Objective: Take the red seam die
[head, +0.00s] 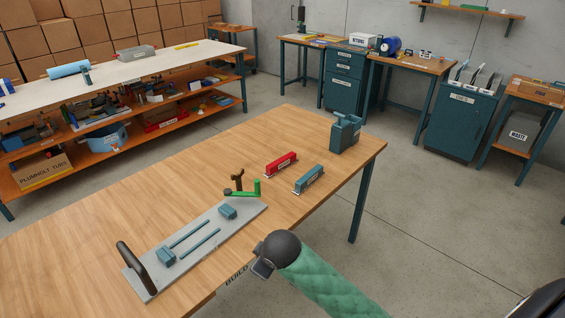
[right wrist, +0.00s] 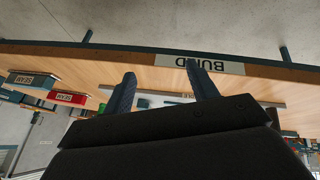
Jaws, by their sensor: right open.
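The red seam die (head: 281,165) is a small red block with a pale label, lying on the wooden table beyond the grey jig. It also shows at the left of the right wrist view (right wrist: 69,98), with a "SEAM" label. A similar blue die (head: 308,179) lies beside it, nearer the table's right edge. My right gripper (head: 262,268) is at the table's front edge by the jig, well apart from the red die. In the right wrist view its two fingers (right wrist: 164,78) are spread, with nothing between them. My left gripper is out of view.
A grey jig plate (head: 236,223) with teal blocks, rods, a green lever and a dark handle (head: 131,265) fills the table's near middle. A teal holder (head: 345,132) stands at the far right corner. The wood left of the dies is clear.

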